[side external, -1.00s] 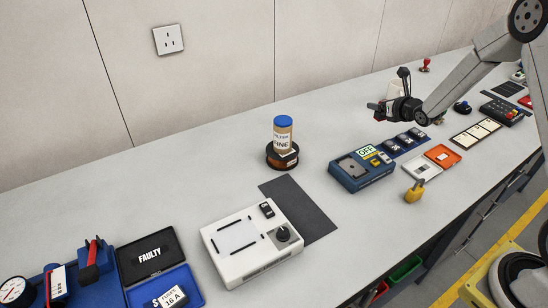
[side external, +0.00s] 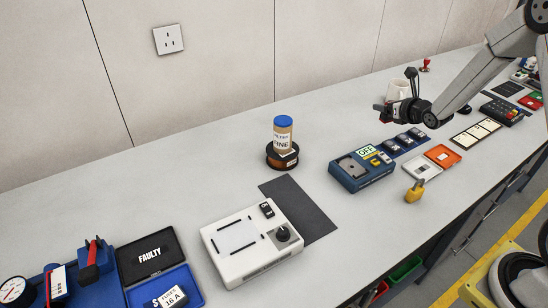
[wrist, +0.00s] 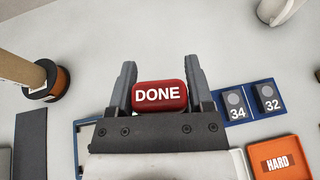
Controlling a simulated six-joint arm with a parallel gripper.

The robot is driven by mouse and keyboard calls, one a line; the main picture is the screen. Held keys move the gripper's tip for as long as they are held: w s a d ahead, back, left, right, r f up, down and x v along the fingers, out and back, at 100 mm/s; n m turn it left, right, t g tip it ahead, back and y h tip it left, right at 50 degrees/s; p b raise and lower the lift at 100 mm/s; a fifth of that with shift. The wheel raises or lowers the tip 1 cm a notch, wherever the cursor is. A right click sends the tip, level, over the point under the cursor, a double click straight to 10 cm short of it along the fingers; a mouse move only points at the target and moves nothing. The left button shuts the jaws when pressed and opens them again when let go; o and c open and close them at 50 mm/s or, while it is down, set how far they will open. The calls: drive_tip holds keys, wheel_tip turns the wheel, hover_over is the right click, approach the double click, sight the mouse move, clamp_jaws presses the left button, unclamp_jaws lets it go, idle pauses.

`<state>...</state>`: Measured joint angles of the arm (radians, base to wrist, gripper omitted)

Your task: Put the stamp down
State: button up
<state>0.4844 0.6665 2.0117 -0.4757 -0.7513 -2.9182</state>
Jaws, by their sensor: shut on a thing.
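The stamp is a red block marked DONE (wrist: 159,95), seen between the fingers of my gripper (wrist: 158,88) in the wrist view. My gripper is shut on it. In the side view my gripper (side external: 383,114) is in the air above the bench, behind and to the right of the blue OFF device (side external: 362,170). The stamp is small and dark in the side view, and only a bit of red shows at the fingertips. The part of the bench straight below the stamp is hidden in the wrist view.
A white mug (side external: 398,90) stands just behind my gripper. A filter canister on a dark spool (side external: 283,157) stands left. Bare bench lies between the spool and my gripper.

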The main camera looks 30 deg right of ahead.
drive_tip(key=shift+a, duration=0.15)
drive_tip(key=n+g+y, duration=1.3)
drive_tip(key=n+y, duration=0.2)
drive_tip(key=n, duration=0.5)
hover_over(325, 234)
wheel_tip(325, 234, down, 4)
drive_tip(key=shift+f, duration=2.4)
drive_tip(key=shift+f, duration=0.1)
drive_tip(key=shift+f, duration=1.7)
drive_tip(key=shift+f, duration=0.15)
